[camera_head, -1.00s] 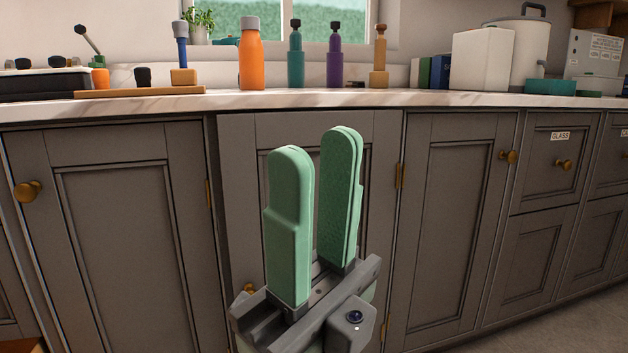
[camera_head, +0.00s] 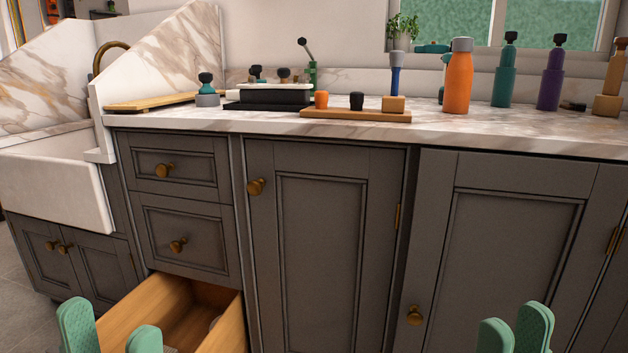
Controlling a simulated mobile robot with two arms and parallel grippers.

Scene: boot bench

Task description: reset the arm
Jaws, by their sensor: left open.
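My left gripper (camera_head: 110,330) shows at the bottom left in the head view. Its two green fingers are apart with nothing between them, in front of the pulled-out wooden drawer. My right gripper (camera_head: 516,326) shows at the bottom right, in front of a grey cupboard door. Only its green fingertips are in view. They stand apart, one partly behind the other, and no object shows between them. The rest of both grippers is cut off by the lower edge.
An open wooden drawer (camera_head: 232,325) juts out at the lower left. The marble counter (camera_head: 250,122) above bears an orange bottle (camera_head: 458,78), a teal bottle (camera_head: 504,75), a purple bottle (camera_head: 550,78) and a wooden board (camera_head: 345,115). A white sink (camera_head: 55,185) is at the left.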

